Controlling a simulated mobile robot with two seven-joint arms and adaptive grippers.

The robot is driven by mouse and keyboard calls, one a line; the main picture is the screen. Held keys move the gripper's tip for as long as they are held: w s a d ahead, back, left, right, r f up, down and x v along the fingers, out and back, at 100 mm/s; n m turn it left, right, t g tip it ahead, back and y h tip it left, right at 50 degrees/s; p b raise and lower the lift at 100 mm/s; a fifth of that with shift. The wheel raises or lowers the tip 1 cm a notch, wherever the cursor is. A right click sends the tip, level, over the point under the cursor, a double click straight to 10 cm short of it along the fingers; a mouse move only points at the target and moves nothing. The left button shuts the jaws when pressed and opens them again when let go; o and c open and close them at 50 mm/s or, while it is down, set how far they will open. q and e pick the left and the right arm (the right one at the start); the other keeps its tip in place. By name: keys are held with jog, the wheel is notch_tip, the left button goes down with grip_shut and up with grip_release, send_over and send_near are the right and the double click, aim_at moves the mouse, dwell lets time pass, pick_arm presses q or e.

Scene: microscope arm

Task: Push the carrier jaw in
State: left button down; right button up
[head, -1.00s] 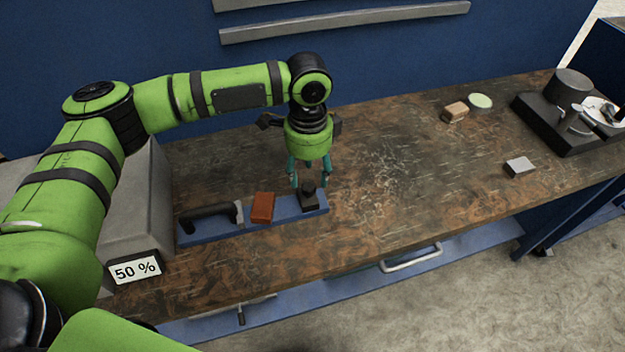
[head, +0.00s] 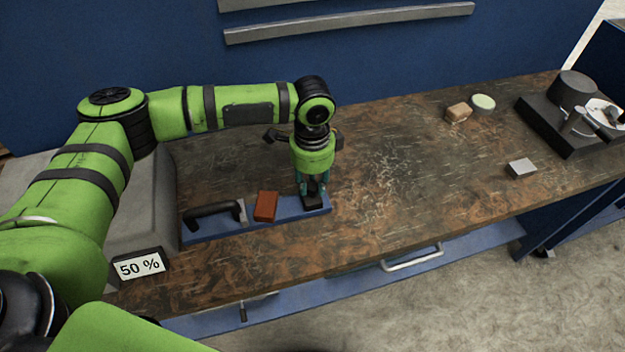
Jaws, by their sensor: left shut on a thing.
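A long blue base (head: 235,229) lies on the workbench at the left. At its right end stands a small dark block with a knob, which looks like the carrier jaw (head: 313,203). A red block (head: 265,206) sits on the base to its left, with a visible gap between them. My left gripper (head: 314,190) points straight down and is shut on the knob of the carrier jaw; its fingers hide most of the knob. My right gripper is not in view.
A black handle-shaped piece (head: 212,212) with a grey end plate is at the left of the base. A "50 %" sign (head: 140,266) stands in front of a grey box. Small blocks and a dark device (head: 570,120) are far right. The bench middle is clear.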

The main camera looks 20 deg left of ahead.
pick_arm(q)
jog(key=s+a+p, duration=0.2)
jog(key=a+p, duration=0.1)
jog(key=s+a+p, duration=0.1)
jog(key=p, duration=0.1)
jog(key=shift+a+r, duration=0.15)
jog(key=shift+a, duration=0.2)
jog(key=c, duration=0.9)
grip_release()
jog(key=shift+c, duration=0.2)
